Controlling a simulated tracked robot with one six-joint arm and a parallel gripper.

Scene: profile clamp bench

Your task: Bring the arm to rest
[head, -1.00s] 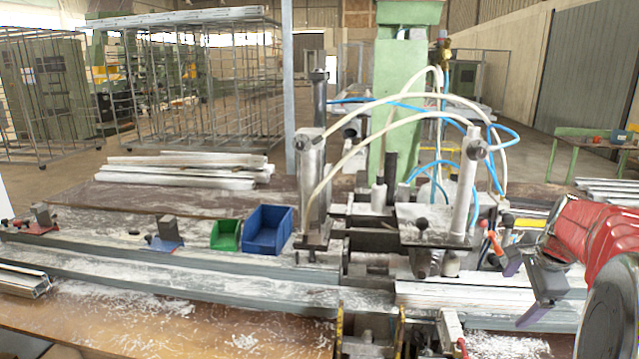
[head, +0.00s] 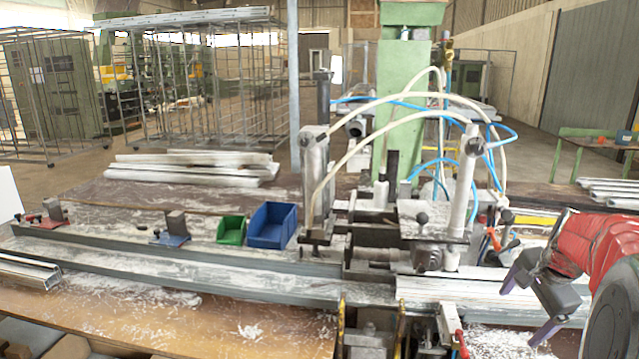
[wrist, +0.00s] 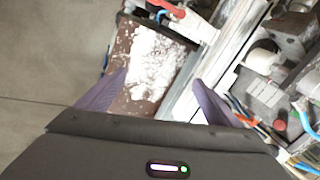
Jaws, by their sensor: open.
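My arm, red with a dark wrist, comes in at the right edge of the head view. My gripper (head: 524,312) is open and empty, its two purple fingers pointing down and left over the right end of the bench. In the wrist view my gripper (wrist: 155,88) shows both fingers spread apart with nothing between them. Beyond them lie a white-dusted brown bench surface (wrist: 150,65) and a pale metal rail (wrist: 205,70). I cannot tell the height of the fingertips above the bench.
The clamp machine (head: 425,215) with hoses stands left of my gripper. A blue bin (head: 270,228) and a green bin (head: 231,231) sit behind the long rail (head: 180,268). White profiles (head: 190,168) lie at the back. Grey floor (wrist: 50,60) is clear at left in the wrist view.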

